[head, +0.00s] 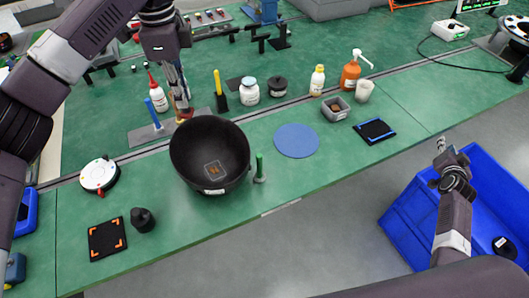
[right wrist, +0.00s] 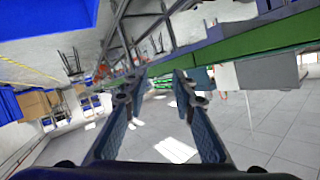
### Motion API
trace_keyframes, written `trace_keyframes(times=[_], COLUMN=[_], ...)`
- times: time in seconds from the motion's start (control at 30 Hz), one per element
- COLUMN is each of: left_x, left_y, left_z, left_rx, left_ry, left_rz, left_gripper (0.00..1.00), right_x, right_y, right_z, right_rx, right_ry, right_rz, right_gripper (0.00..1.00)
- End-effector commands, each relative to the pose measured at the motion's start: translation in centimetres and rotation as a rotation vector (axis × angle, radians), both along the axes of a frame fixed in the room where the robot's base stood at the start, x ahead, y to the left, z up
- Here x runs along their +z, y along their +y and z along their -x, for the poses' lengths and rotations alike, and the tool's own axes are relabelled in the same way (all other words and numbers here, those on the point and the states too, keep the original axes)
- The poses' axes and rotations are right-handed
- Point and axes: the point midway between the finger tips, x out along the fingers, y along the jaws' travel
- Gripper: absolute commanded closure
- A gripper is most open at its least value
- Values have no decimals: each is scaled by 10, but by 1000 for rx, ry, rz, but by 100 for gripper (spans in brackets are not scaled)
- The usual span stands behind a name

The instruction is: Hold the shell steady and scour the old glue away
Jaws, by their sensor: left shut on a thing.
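The black bowl-shaped shell (head: 235,150) sits on the green bench with its open side up. My left gripper (head: 183,110) comes down from above and is shut at the shell's far left rim; the exact contact is small in the picture. My right gripper (head: 440,147) is far to the right, past the bench's front edge. The right wrist view shows its two fingers (right wrist: 157,88) apart with nothing between them.
Upright handles in blue (head: 155,112), yellow (head: 217,82) and green (head: 259,165) stand around the shell. Bottles (head: 317,80) and a grey bin (head: 335,108) stand behind. A blue round mat (head: 296,140) lies clear to the right. A blue crate (head: 410,220) stands off the bench.

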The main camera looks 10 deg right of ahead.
Motion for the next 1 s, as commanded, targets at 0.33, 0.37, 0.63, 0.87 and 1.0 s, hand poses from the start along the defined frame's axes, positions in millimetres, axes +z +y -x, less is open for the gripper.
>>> trace_keyframes(times=[0.33, 0.37, 0.63, 0.87, 1.0], left_x=[0, 0, 0, 0, 0], left_y=[0, 0, 0, 0, 0], left_z=[0, 0, 0, 0, 0], left_rx=[0, 0, 0, 0, 0], left_ry=[0, 0, 0, 0, 0], left_rz=[0, 0, 0, 0, 0], left_gripper=[100, 100, 100, 100, 100], right_x=[130, 131, 123, 118, 120], right_y=[91, 109, 270, 407, 485], right_z=[-74, -80, -100, -80, -52], right_rx=[237, 271, 544, 752, 867], right_ry=[-93, -82, 22, 79, 99], right_rz=[120, 128, 182, 205, 209], right_gripper=[76, 76, 76, 76, 76])
